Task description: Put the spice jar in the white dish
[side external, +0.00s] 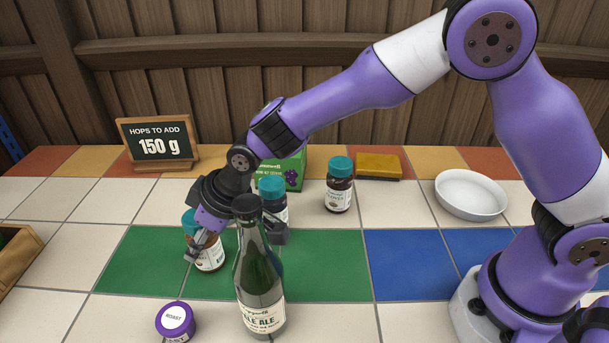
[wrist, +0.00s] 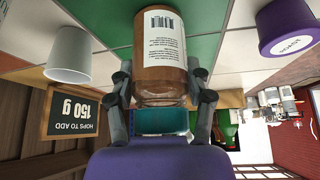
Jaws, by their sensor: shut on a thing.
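A brown spice jar with a teal lid and white label (side external: 209,256) is in my gripper, over the left part of the green tiles in the side view. In the wrist view my gripper (wrist: 162,90) has a finger on each side of the jar (wrist: 160,60), near its lid end, and is shut on it. The jar looks slightly tilted; I cannot tell whether its base touches the tiles. The white dish (side external: 471,194) lies empty at the back right, well apart from my gripper.
A green ale bottle (side external: 259,290) stands just in front of my gripper. Two other teal-lidded jars (side external: 271,189) (side external: 339,187), a green box (side external: 295,172), a yellow sponge (side external: 378,166), a sign (side external: 158,142) and a purple tub (side external: 176,321) stand around. A white cup (wrist: 70,55) shows in the wrist view. The blue tiles are clear.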

